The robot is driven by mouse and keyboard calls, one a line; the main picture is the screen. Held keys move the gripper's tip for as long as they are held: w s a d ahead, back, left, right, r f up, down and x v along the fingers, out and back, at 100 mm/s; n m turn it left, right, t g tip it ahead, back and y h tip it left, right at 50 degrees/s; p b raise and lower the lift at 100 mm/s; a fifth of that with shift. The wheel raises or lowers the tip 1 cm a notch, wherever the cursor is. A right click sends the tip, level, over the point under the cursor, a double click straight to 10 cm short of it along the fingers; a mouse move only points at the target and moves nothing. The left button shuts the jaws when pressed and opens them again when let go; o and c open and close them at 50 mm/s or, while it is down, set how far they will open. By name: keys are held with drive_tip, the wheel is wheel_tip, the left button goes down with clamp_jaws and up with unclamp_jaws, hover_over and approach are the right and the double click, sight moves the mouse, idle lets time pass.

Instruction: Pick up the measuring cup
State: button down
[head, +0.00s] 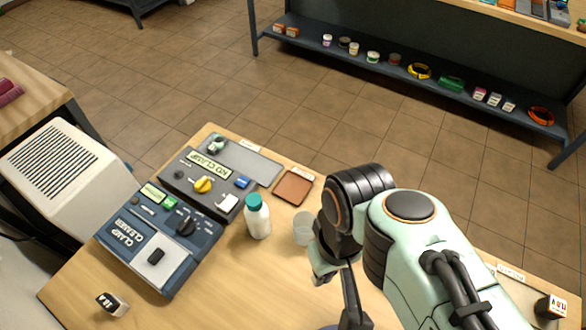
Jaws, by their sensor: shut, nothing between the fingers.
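A small translucent, pale cup (303,229), which looks like the measuring cup, stands upright on the wooden table. It is right of a white bottle (258,217) with a teal cap. My gripper (322,273) is just right of and in front of the cup, below the dark wrist joint. It is shut and holds nothing. The arm hides part of the gripper and the cup's right edge, so I cannot tell whether they touch.
Left of the bottle are a blue-grey clamp cleaner box (160,238) and a dark "NO CLAMP" device (205,182). A brown tray (293,187) lies behind the cup. A small labelled block (112,304) is at the front left. Table between is clear.

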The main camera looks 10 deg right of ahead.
idle(0.4)
drive_tip(key=shift+c, duration=0.7)
unclamp_jaws()
